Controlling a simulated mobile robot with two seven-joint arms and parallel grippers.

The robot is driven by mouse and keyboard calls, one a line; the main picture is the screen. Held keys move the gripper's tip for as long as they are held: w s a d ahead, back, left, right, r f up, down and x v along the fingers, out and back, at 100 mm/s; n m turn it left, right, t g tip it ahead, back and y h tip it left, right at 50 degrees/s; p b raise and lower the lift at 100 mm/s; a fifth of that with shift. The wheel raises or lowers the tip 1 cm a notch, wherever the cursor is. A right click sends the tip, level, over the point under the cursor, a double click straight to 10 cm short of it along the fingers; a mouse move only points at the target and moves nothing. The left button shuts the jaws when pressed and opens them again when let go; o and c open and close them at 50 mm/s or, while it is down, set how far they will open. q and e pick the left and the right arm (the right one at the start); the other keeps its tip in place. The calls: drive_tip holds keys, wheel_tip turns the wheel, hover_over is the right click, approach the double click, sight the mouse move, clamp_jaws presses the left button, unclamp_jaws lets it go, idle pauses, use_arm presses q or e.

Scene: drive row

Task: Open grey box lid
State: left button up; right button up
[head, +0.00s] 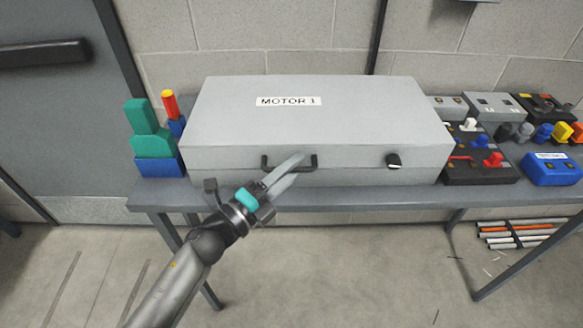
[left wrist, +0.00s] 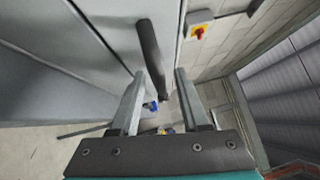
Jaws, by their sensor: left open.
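The grey box (head: 320,120) with a "MOTOR 1" label stands on a grey table, its lid shut. A black bar handle (head: 266,164) is on the lid's front edge, and a black knob (head: 393,160) is on the front to its right. My left gripper (head: 298,160) is at the handle, its fingers covering the handle's middle. In the left wrist view the fingers (left wrist: 160,78) are open, and the dark handle (left wrist: 148,45) runs down into the gap between their tips. I cannot tell whether they touch it. My right gripper is not in view.
Green and blue blocks (head: 152,143) stand left of the box. Dark and grey switch boxes (head: 480,175) and a blue box (head: 550,170) crowd the table on the right. A wall rises behind; a grey door (head: 60,110) is at left.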

use_arm(q)
drive_tip(key=shift+c, duration=0.4)
clamp_jaws()
idle(0.9)
